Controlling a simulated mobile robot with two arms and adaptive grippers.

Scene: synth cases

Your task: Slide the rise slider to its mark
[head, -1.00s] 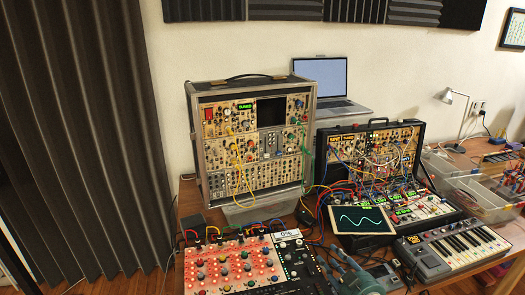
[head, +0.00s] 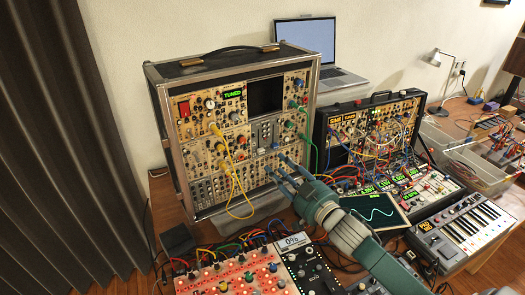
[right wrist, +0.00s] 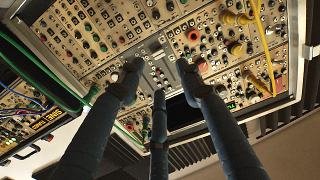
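A grey module (head: 266,133) with small controls sits in the tall synth case (head: 160,118), below its dark screen. A grey panel also shows between my fingertips in the right wrist view (right wrist: 168,76). I cannot make out the rise slider or its mark by name. My right gripper (head: 279,168) reaches in from the lower right, fingertips in front of the case's lower right part. In the right wrist view its three fingers (right wrist: 160,78) are spread apart with nothing held. Whether a fingertip touches the panel is not clear. My left gripper is not in view.
Yellow cables (head: 231,162) hang left of my fingers and a green cable (head: 313,150) to the right. A second patched case (head: 372,130), a wave display (head: 378,210), a keyboard (head: 468,228) and a red-lit panel (head: 225,278) crowd the table. A laptop (head: 306,42) stands behind.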

